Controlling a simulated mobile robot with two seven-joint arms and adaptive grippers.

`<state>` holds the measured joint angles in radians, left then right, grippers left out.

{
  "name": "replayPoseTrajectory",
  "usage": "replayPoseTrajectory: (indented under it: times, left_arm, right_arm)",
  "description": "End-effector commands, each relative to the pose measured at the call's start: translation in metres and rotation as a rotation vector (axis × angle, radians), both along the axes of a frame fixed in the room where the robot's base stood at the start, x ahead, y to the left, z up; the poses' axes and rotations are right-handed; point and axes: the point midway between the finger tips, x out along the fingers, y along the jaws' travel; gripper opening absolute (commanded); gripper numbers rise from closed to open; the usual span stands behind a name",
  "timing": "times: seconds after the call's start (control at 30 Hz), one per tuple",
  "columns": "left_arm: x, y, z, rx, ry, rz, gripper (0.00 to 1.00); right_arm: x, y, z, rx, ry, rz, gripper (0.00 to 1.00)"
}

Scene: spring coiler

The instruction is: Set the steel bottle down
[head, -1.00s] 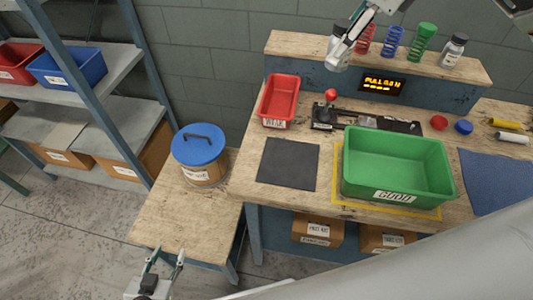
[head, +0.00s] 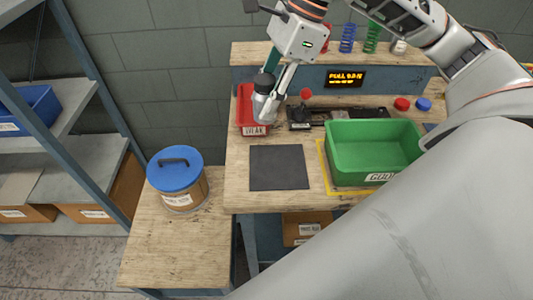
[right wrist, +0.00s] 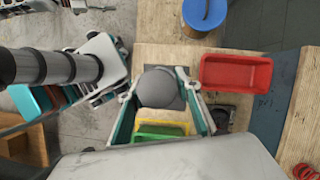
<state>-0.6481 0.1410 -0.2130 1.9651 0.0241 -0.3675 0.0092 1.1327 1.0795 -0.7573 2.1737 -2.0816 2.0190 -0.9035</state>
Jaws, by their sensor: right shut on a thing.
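The steel bottle (head: 264,103), grey with a dark cap, is held by my right gripper (head: 277,88) in the head view. It looks upright and in the air, overlapping the red tray (head: 246,118) in the picture. My right gripper is shut around its upper part. In the right wrist view the bottle's round grey top (right wrist: 160,88) sits between the fingers, to the left of the red tray (right wrist: 236,73). The bottle's lower end is hidden there. My left gripper is not visible in the head view.
A dark mat (head: 278,167) lies bare on the bench, left of the green bin (head: 372,148). A red-knobbed device (head: 306,112) stands behind them. A blue-lidded bucket (head: 177,180) is on the lower side table, whose front is clear. Springs stand on the back shelf (head: 300,53).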

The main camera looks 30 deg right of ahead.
Motion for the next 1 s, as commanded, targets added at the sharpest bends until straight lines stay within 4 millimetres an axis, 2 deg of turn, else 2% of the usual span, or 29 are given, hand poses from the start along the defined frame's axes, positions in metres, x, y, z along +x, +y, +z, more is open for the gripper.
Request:
replayPoseTrajectory:
  times: [0.03,0.1,0.43,1.0]
  left_arm:
    - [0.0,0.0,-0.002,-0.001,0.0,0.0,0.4]
    - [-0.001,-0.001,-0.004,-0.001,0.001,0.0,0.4]
    - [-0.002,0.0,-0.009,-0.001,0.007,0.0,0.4]
    - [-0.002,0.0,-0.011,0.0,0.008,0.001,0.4]
  right_arm:
    - [-0.001,0.0,-0.015,0.0,0.007,0.0,0.05]
    - [-0.002,0.0,-0.032,0.0,0.006,0.001,0.05]
    - [-0.001,0.0,-0.106,0.001,0.005,0.0,0.05]
    - [0.0,0.0,-0.166,0.0,0.001,-0.001,0.05]
